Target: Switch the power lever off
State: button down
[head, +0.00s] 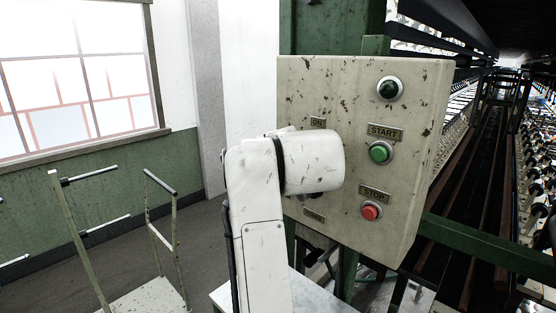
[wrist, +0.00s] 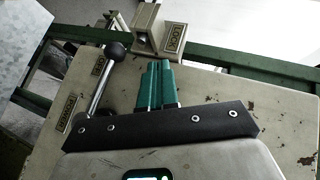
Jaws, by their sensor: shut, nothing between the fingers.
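The power lever, a metal rod with a black ball knob (wrist: 115,52), stands out from the beige control box in the wrist view. In the head view my white arm hides it. My gripper (wrist: 157,68) has its two teal fingers together and empty, just right of the lever in the wrist view. A gap shows between the fingers and the knob. The control box (head: 345,85) carries an ON plate (head: 318,122) and a lower plate (head: 314,215), too small to read. The gripper's fingers are hidden behind my arm in the head view.
The box also has a green START button (head: 380,152), a red STOP button (head: 371,211) and a dark green lamp (head: 389,89). Green machine frame (head: 490,250) runs to the right. A wheeled-cart-like metal frame (head: 150,300) stands at left, with open floor beyond.

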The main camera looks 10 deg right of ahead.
jog(key=s+a+r+b, duration=0.2)
jog(key=s+a+r, duration=0.1)
jog(key=r, duration=0.6)
jog(key=shift+a+r, duration=0.15)
jog(key=shift+a, duration=0.3)
jog(key=shift+s, duration=0.1)
